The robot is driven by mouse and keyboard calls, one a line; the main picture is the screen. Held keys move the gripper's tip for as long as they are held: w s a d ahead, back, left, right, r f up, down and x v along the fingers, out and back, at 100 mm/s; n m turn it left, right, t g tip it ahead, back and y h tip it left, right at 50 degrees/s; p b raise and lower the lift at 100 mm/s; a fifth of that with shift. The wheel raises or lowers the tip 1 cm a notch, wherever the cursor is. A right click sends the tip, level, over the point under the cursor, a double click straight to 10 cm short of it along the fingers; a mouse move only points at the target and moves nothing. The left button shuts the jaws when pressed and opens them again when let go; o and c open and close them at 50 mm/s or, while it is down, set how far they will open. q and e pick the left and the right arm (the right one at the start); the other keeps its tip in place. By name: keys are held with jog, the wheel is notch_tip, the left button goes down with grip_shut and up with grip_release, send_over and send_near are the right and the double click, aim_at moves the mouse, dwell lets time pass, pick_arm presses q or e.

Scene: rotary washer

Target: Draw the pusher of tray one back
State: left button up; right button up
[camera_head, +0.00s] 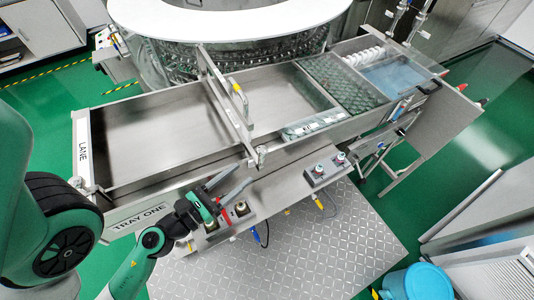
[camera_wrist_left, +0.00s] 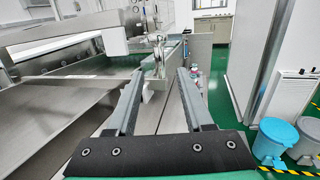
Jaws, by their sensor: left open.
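Tray one (camera_head: 150,125) is a long steel tray with a "TRAY ONE" label (camera_head: 140,218) on its front side. The pusher (camera_head: 226,104) is a metal bar lying across the tray, with a yellow-marked handle (camera_head: 241,97) on it. Its near end (camera_head: 261,154) reaches over the tray's front rim. My left gripper (camera_head: 240,177) is open and empty in front of that rim, just left of and below the pusher's near end, apart from it. In the left wrist view both fingers (camera_wrist_left: 163,73) point forward, with metal hardware beyond their tips. My right gripper is not in view.
A shelf with knobs (camera_head: 318,170) runs along the tray's front. The round washer (camera_head: 240,50) stands behind. The tray floor left of the pusher is clear.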

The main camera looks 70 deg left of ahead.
aim_at(259, 158)
pick_arm(q)
jog(key=p+x, duration=0.2)
jog(key=r+p+x, duration=0.1)
jog(key=p+x, duration=0.1)
jog(key=x, duration=0.1)
jog(key=p+x, duration=0.2)
jog(key=x, duration=0.4)
jog(key=shift+w+a+f, duration=0.15)
jog(key=shift+w+f, duration=0.15)
jog(key=shift+f, duration=0.15)
grip_shut()
dwell(0.7)
